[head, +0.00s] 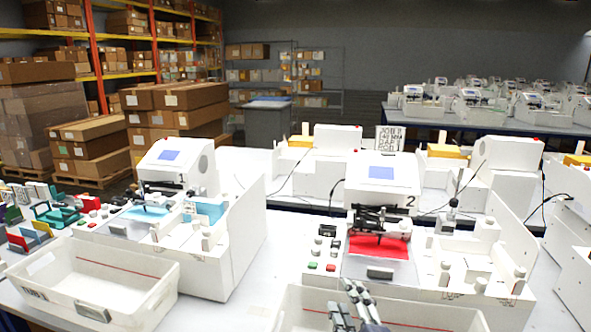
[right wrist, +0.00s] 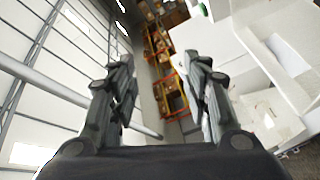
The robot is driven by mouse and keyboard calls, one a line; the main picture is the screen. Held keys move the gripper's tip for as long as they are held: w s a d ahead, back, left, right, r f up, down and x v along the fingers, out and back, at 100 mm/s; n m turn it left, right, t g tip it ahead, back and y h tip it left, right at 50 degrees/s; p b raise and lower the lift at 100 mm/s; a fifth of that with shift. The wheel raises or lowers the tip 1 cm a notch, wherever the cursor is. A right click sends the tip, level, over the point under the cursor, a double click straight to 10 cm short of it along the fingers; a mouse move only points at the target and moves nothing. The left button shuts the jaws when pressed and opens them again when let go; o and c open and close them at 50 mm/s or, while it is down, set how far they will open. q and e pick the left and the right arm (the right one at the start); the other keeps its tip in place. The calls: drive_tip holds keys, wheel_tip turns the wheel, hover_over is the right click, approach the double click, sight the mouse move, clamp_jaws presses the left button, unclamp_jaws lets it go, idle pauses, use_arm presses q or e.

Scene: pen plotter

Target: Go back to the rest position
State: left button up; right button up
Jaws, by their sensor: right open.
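My right gripper (head: 354,292) rises from the bottom edge of the head view, in front of or over the white tub at the bottom centre. Its two dark fingers also show in the right wrist view (right wrist: 159,80), spread apart with nothing between them. My left gripper is not in view. Plotter 2 (head: 383,172) stands behind the right gripper, with a red sheet (head: 378,247) under its black mechanism. Plotter 1 (head: 177,155) stands to the left, with a light blue sheet (head: 146,211).
A white tub (head: 150,285) stands at the front left; another tub (head: 430,322) is cut off at the bottom. Coloured holders (head: 58,215) sit at far left. Bare table shows between the plotters. Shelves with boxes (head: 185,100) stand behind.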

drive_tip(key=s+d+f+m+g+h, duration=0.2)
drive_tip(key=s+d+f+m+g, duration=0.15)
drive_tip(key=s+f, duration=0.3)
drive_tip(key=s+d+f+m+g+h, duration=0.2)
drive_tip(key=s+d+f+m+g, duration=0.1)
drive_tip(key=s+d+f+m, duration=0.25)
drive_tip(key=s+f+m+g, duration=0.2)
drive_tip(key=s+f+g, duration=0.25)
drive_tip(key=s, duration=0.55)
drive_tip(key=s+f+m+g, duration=0.25)
drive_tip(key=s+f, duration=0.35)
drive_tip(key=s, duration=0.4)
wheel_tip(320, 180, down, 27)
drive_tip(key=s+g, duration=0.2)
drive_tip(key=s+d+f, duration=0.2)
drive_tip(key=s+f, duration=0.5)
drive_tip(key=s, duration=0.1)
drive_tip(key=s+d+f+g+b, duration=0.1)
drive_tip(key=s+f, duration=0.7)
drive_tip(key=shift+s+d+f+n, duration=0.3)
drive_tip(key=shift+s+d+n, duration=0.05)
drive_tip(key=shift+s, duration=0.05)
